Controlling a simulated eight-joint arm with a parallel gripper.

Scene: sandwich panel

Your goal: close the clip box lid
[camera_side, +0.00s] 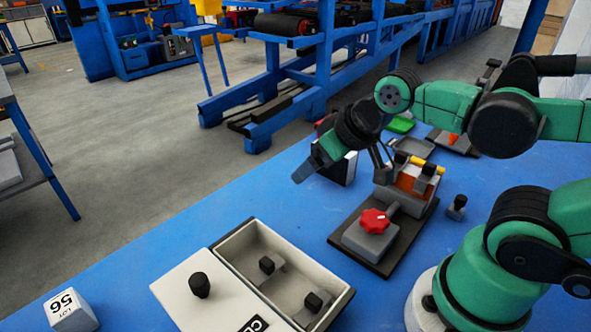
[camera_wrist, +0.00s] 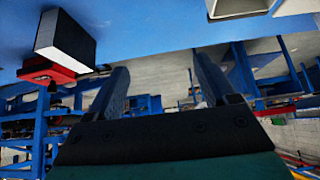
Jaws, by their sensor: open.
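The clip box (camera_side: 333,312) is cream-coloured and stands at the front of the blue table in the side view. Its compartment is uncovered and holds two dark-knobbed grey pieces. The flat white lid (camera_side: 178,289), with a black knob (camera_side: 199,285) and a partly cut-off dark label, extends to the left of the compartment. My gripper (camera_side: 304,174) is in the air beyond the box, near the table's far edge, tilted down-left and apart from the lid. In the wrist view my gripper (camera_wrist: 160,82) shows two spread fingers with nothing between them.
A dark base (camera_side: 340,242) with a red star knob (camera_side: 375,221) stands right of the box. A black-and-white block (camera_side: 345,168) is behind my gripper; it also shows in the wrist view (camera_wrist: 66,40). A lot tag block (camera_side: 70,312) is front left.

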